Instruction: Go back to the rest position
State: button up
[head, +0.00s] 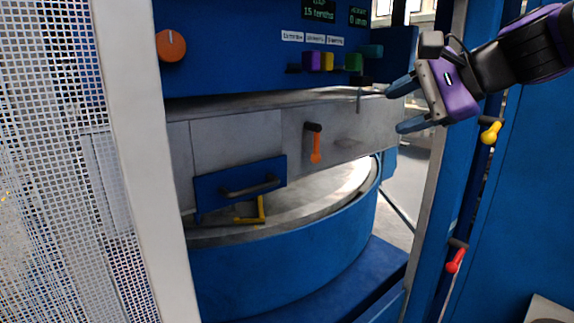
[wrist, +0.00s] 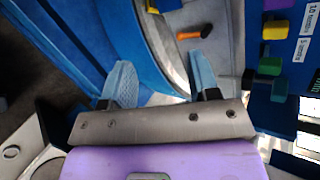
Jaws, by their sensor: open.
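My gripper (head: 403,107) is at the upper right in the head view, in front of the right side of the blue machine. Its two blue fingers are apart with nothing between them. In the wrist view my gripper (wrist: 162,82) also shows its fingers spread and empty. Behind them lie the blue machine housing and a grey metal panel. The arm comes in from the upper right.
A grey panel with an orange lever (head: 315,143) and a blue handled plate (head: 240,187) crosses the machine. An orange knob (head: 171,46) and coloured blocks sit above. Yellow (head: 491,133) and red (head: 455,260) levers are on the right frame. White mesh (head: 60,160) stands left.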

jog(key=s+d+f+n+g+h, duration=0.1)
jog(key=s+d+f+n+h, duration=0.3)
jog(key=s+d+f+n, duration=0.2)
jog(key=s+d+f+n+g+h, duration=0.1)
jog(key=s+d+f+n+h, duration=0.4)
jog(key=s, duration=0.6)
jog(key=shift+d+f+n, duration=0.35)
jog(key=shift+f+n, duration=0.1)
jog(key=shift+n, duration=0.05)
